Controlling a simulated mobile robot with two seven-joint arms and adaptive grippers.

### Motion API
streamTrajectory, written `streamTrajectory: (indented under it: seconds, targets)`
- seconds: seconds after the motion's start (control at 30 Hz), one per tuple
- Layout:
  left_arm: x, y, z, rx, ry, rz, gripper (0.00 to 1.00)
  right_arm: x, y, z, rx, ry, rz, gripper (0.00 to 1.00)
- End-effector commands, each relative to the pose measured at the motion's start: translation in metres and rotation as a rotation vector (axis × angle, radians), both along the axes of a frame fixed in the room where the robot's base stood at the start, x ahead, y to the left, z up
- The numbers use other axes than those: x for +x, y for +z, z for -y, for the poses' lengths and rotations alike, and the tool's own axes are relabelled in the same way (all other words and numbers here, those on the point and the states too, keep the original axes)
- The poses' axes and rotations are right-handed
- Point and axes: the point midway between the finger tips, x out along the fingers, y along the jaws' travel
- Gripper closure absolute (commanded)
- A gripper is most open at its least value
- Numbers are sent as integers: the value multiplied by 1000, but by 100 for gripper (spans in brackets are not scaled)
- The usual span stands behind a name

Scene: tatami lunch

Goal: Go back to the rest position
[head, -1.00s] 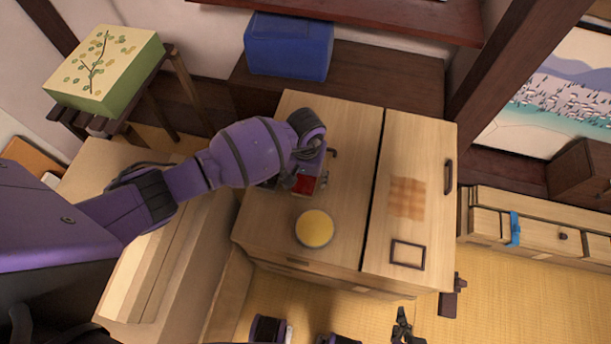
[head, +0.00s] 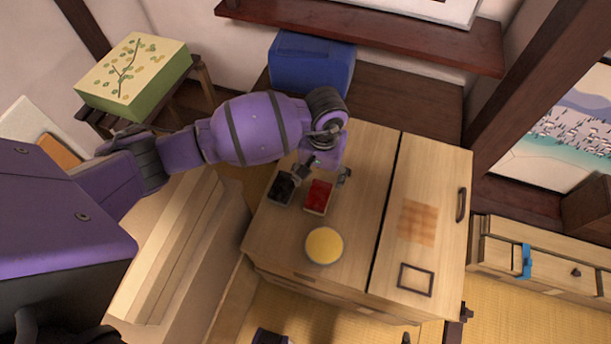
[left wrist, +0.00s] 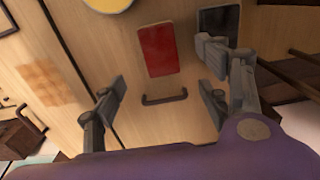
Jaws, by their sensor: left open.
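My left gripper (head: 324,173) is open and empty above the light wooden cabinet top (head: 290,235). It hangs over the back part of a flat red box (head: 318,197), apart from it as far as I can tell. A black box (head: 281,188) lies to the left of the red one, and a round yellow item (head: 324,246) lies nearer to me. In the left wrist view the red box (left wrist: 158,50) shows beyond the spread fingers (left wrist: 163,92), with nothing between them.
A blue box (head: 310,65) stands behind the cabinet, under a dark red shelf (head: 370,35). A green patterned box (head: 135,75) sits on a stand at the back left. A low drawer chest (head: 535,260) with a blue strip stands at the right.

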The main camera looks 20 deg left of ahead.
Motion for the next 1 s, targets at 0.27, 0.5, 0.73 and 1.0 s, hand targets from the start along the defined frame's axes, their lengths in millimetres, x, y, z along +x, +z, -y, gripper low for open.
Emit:
streamTrajectory:
  seconds: [0.27,0.5,0.73,1.0]
  targets:
    - [2,9,0,1,-1,5,32,0,0,0,1,1,0,100]
    - [3,9,1,1,-1,6,32,2,2,-1,1,1,4,100]
    - [2,9,1,0,26,5,32,3,3,-1,1,1,8,100]
    - [3,35,97,-401,481,-91,32,3,2,-1,4,-2,5,100]
